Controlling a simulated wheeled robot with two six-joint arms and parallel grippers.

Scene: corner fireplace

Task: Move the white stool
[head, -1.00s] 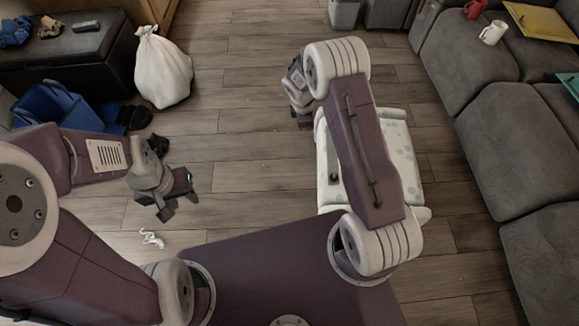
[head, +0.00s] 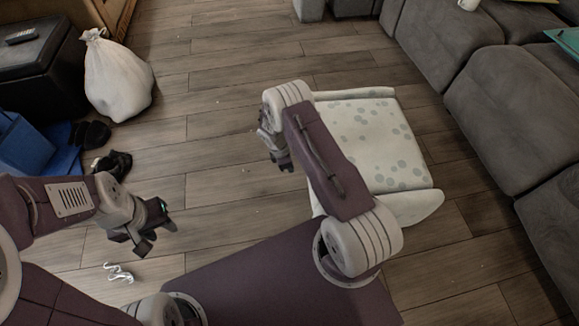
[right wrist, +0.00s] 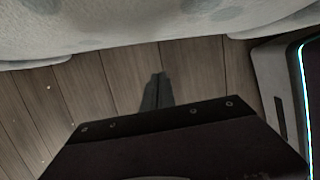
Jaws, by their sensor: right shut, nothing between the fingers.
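The white stool (head: 385,140), a pale padded seat with grey-green spots, stands on the floor right of centre in the head view. My right forearm covers part of its left side. My right gripper (head: 285,163) is just left of the stool, pointing down. In the right wrist view its fingers (right wrist: 158,80) are shut and empty over the floor. The stool's spotted side (right wrist: 130,25) fills the top of that view, apart from the fingertips. My left gripper (head: 159,238) is open and empty at the lower left, over bare floor, far from the stool.
A grey sofa (head: 520,110) lines the right side, with a strip of floor between it and the stool. A white bag (head: 118,80), black shoes (head: 112,163) and a blue bin (head: 22,150) are at the left. Small white squiggle (head: 119,272) lies on the floor.

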